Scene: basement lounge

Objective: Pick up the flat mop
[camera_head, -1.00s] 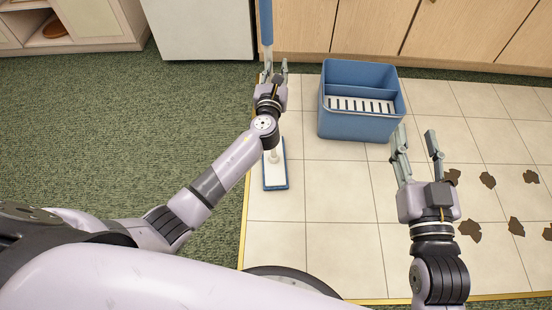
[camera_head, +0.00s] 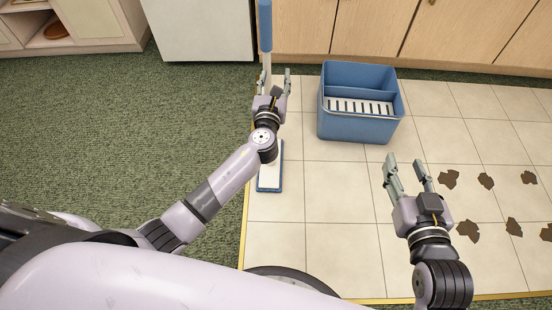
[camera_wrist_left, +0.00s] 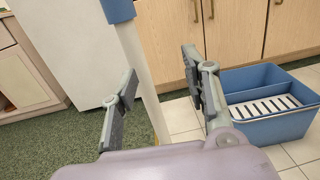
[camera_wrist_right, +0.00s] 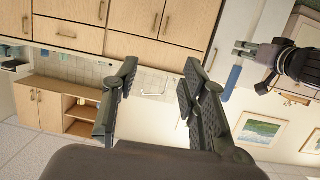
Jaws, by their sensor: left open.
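The flat mop stands near upright at the left edge of the tiles. Its blue upper handle (camera_head: 265,25) rises beyond my left gripper (camera_head: 272,77), and its flat white-and-blue head (camera_head: 270,178) rests on the floor. My left arm hides part of the pole. In the left wrist view the white pole (camera_wrist_left: 138,65) appears between the spread fingers of my left gripper (camera_wrist_left: 160,75); contact is not visible. My right gripper (camera_head: 404,162) is open and empty over the tiles. It also shows open in the right wrist view (camera_wrist_right: 157,75).
A blue bucket (camera_head: 358,125) with a slotted white insert stands right of the mop. Brown stains (camera_head: 486,181) mark the tiles at the right. Wooden cabinets (camera_head: 370,25) and a white appliance (camera_head: 205,30) line the back. Green carpet (camera_head: 100,120) lies open at the left.

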